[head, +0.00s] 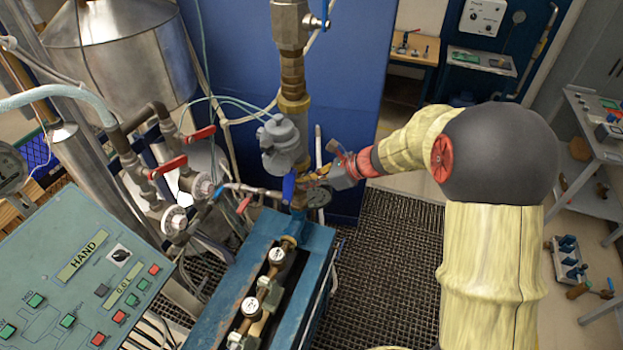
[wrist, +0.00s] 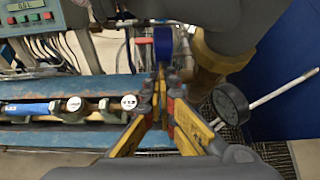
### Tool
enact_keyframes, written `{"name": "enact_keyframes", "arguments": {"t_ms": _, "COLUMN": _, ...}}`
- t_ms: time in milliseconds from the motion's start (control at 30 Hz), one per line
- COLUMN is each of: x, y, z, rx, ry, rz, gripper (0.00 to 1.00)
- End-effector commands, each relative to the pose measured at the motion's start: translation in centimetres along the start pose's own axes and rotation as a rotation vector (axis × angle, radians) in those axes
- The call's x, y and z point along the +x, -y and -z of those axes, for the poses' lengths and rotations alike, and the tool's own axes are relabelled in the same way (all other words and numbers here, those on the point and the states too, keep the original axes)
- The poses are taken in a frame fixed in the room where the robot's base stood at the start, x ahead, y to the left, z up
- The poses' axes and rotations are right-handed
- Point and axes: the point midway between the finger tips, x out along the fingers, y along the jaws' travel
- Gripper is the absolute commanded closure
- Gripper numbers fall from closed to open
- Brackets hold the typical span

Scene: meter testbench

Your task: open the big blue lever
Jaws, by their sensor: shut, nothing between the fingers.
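The blue lever (head: 289,186) hangs roughly vertical on the brass pipe fitting below the grey meter body. In the wrist view its blue face (wrist: 163,44) shows just beyond my fingertips. My gripper (head: 304,182) reaches in from the right, beside the lever. In the wrist view my gripper (wrist: 163,92) has its fingertips together with nothing between them. I cannot tell whether the fingertips touch the lever. Part of the lever's mount is hidden.
A round gauge (wrist: 231,103) is close to the right of my fingers. Red-handled valves (head: 168,167) and pipes stand to the left. The blue bench (head: 225,297) with small meters lies below. The control panel (head: 75,290) is at lower left. Open grated floor (head: 385,255) lies to the right.

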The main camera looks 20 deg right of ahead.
Motion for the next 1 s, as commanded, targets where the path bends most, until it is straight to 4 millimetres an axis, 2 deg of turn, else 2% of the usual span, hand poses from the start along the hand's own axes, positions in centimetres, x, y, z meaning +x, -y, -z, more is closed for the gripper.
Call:
{"name": "enact_keyframes", "arguments": {"t_ms": 367, "x": 0.6, "y": 0.0, "z": -1.4, "rx": -0.001, "ry": 0.004, "rz": -0.001, "gripper": 1.00}}
{"name": "enact_keyframes", "arguments": {"t_ms": 1000, "x": 0.6, "y": 0.1, "z": -1.4, "rx": 0.000, "ry": 0.004, "rz": -0.001, "gripper": 1.00}}
